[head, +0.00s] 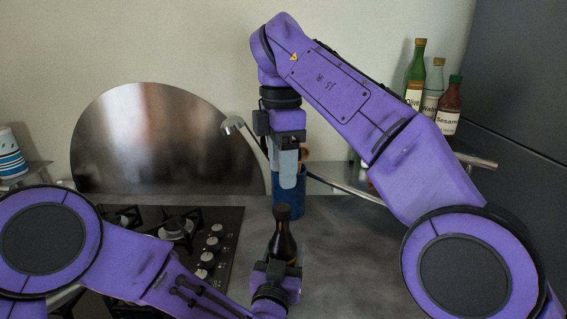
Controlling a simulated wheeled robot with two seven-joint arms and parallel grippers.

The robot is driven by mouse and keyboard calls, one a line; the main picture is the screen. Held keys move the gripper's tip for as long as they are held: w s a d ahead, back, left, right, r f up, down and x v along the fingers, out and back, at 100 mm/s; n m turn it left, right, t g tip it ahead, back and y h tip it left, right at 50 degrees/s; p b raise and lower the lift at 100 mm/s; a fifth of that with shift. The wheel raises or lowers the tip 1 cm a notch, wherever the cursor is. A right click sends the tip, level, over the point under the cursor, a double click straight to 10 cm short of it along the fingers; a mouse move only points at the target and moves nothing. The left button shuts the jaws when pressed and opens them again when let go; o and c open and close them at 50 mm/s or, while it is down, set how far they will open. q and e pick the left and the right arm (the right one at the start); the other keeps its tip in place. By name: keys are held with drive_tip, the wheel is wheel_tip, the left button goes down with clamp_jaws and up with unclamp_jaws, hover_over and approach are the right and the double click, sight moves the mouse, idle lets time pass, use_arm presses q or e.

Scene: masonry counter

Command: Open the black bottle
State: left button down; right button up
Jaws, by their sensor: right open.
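The black bottle (284,242) is dark with a black cap and stands upright near the middle of the head view. My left gripper (277,268) comes in from the lower left and is at the bottle's lower part, overlapping it in the picture. Its fingertips are hidden, so I cannot tell whether it grips the bottle. My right gripper (288,182) points down from above, just over the cap in the picture. It is open and apart from the cap, with nothing held.
A blue container (291,205) with utensils stands behind my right gripper. A black gas hob (225,232) with knobs is left of the bottle. Several sauce bottles (432,92) stand at the back right. The grey counter (350,250) right of the bottle is clear.

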sight(282, 208)
use_arm(q)
drive_tip(key=shift+s+f, duration=0.15)
drive_tip(key=shift+f, duration=0.25)
use_arm(e)
drive_tip(key=m, duration=1.2)
drive_tip(key=shift+d+f, duration=0.15)
drive_tip(key=shift+f, duration=0.5)
wheel_tip(282, 208, down, 7)
drive_tip(key=shift+s+r, duration=0.1)
drive_tip(key=shift+r, duration=0.05)
